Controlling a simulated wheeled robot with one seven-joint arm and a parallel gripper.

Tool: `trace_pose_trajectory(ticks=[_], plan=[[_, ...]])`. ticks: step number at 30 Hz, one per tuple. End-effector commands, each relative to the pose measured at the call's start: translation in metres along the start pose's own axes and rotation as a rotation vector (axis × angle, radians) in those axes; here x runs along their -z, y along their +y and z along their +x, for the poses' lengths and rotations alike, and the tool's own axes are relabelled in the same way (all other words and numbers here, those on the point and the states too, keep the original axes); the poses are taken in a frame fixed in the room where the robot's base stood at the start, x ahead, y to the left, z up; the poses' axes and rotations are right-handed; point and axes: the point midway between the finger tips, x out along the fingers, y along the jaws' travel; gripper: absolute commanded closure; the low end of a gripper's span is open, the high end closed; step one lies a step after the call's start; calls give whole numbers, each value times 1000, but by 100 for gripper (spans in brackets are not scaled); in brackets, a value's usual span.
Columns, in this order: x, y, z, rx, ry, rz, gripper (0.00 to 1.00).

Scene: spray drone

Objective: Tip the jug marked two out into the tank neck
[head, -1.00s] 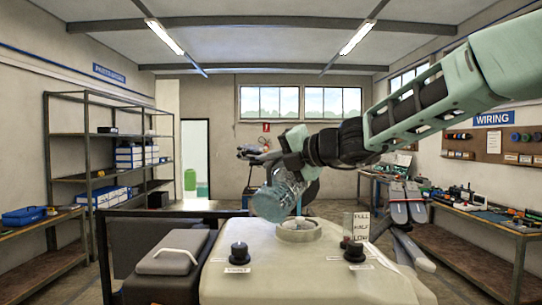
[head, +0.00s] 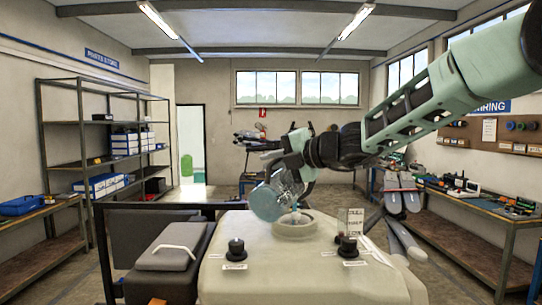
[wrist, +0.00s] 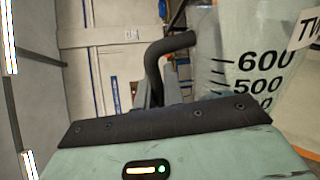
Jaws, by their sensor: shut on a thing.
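My gripper (head: 296,158) is shut on a clear jug (head: 270,202) and holds it above the tank. In the wrist view the jug (wrist: 245,50) shows black 600 and 500 marks and part of a white label reading "TW". The jug is strongly tilted, its lower end just above and left of the tank neck (head: 296,226), a round pale collar on top of the white tank (head: 300,270). A small pale blue patch shows between the jug and the neck; I cannot tell for sure whether it is flowing liquid.
Two dark knobs (head: 236,247) (head: 347,248) stand on the tank either side of the neck. A level card (head: 350,222) stands behind the right one. Folded drone arms (head: 403,205) are at the right.

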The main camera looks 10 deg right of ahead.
Motion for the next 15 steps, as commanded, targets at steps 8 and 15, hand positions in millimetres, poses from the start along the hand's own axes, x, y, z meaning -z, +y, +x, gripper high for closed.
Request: trace_pose_trajectory(ticks=[8,15], plan=[[-6,-2,0,0,10,52,100],[-10,-7,1,-1,20,98,100]])
